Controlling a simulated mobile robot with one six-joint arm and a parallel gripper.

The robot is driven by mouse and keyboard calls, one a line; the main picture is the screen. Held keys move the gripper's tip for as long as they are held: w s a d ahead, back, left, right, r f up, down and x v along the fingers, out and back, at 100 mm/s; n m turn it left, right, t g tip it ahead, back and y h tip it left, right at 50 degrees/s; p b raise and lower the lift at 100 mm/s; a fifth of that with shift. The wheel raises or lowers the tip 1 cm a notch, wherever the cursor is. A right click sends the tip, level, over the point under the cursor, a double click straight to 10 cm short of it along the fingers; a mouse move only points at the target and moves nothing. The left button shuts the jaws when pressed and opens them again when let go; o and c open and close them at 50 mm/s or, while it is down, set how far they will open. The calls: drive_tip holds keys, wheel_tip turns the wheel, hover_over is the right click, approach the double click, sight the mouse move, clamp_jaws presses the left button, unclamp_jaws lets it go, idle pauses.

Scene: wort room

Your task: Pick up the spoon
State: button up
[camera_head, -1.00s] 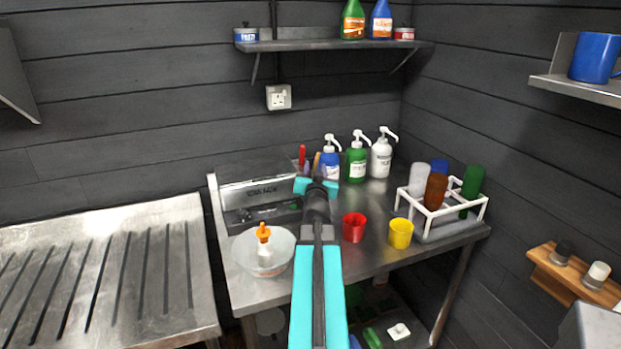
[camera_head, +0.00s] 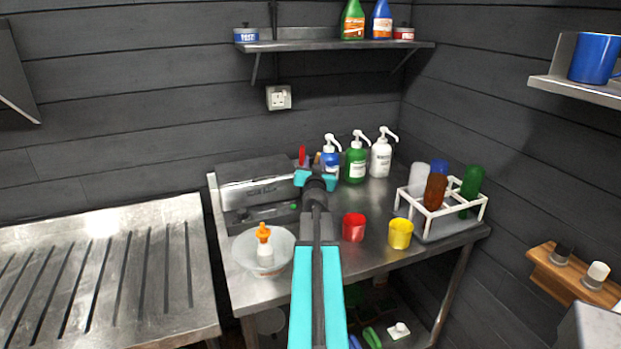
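I cannot make out a spoon for certain. A thin red upright item (camera_head: 302,155) and a brownish one (camera_head: 317,158) stand behind my gripper, left of the pump bottles. Their lower parts are hidden, so I cannot tell what they are. My gripper (camera_head: 316,179) is over the back of the steel table (camera_head: 345,268), seen from behind with cyan parts on both sides. Its fingertips are hidden, so I cannot tell whether it is open or shut.
A bowl with an orange-topped bottle (camera_head: 264,254) stands front left. A red cup (camera_head: 354,227) and yellow cup (camera_head: 400,233) stand right of my arm. Pump bottles (camera_head: 356,160) stand at the back, a white rack (camera_head: 432,222) with bottles at the right. A grey machine (camera_head: 255,190) is left.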

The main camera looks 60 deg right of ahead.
idle(0.4)
clamp_jaws()
drive_tip(key=shift+r, duration=0.2)
wheel_tip(320, 180, up, 18)
drive_tip(key=p, duration=0.7)
drive_tip(key=shift+f, duration=0.2)
idle(0.5)
idle(0.5)
